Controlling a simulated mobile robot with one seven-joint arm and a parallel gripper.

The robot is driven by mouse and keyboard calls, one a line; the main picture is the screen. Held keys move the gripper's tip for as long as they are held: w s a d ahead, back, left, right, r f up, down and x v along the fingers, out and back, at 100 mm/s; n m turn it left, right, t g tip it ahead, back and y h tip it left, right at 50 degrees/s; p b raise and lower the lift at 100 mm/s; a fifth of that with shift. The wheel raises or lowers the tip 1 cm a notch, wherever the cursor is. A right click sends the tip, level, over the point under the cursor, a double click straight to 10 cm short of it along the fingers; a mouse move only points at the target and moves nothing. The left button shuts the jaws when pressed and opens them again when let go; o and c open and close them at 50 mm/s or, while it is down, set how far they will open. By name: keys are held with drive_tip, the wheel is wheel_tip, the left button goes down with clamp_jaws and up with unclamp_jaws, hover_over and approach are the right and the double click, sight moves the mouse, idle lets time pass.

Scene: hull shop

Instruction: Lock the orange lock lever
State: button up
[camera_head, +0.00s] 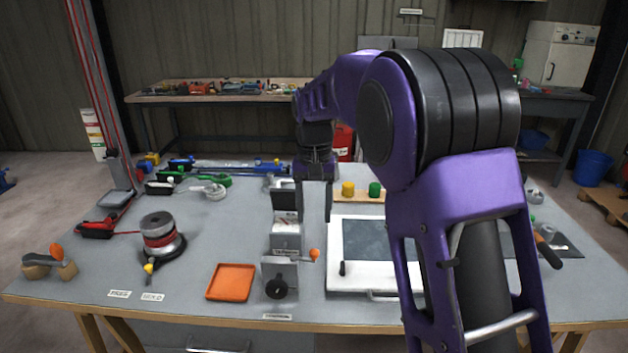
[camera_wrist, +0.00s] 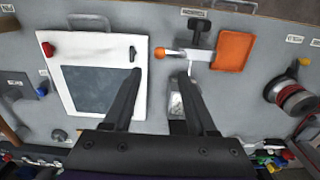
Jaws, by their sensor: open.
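An orange-knobbed lever (camera_head: 314,255) sticks out from the right side of a small grey fixture (camera_head: 286,268) near the bench's front middle. In the wrist view the orange knob (camera_wrist: 160,53) lies left of the fixture, toward the white panel. My gripper (camera_head: 314,215) hangs behind the fixture, pointing down, jaws apart and empty. In the wrist view its fingertips (camera_wrist: 162,77) stand either side of an empty gap, with the knob beyond it. No contact with the lever shows. Part of the fixture's upright box is behind a finger in the wrist view.
A white panel with a dark inset (camera_head: 375,240) lies right of the fixture. An orange tray (camera_head: 231,282) lies left, and a winch drum with red line (camera_head: 160,240) stands further left. A black round knob (camera_head: 278,288) faces the bench's front edge. Bare bench lies between tray and winch.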

wheel_tip(320, 180, up, 7)
drive_tip(key=shift+p, duration=0.4)
drive_tip(key=shift+r, duration=0.1)
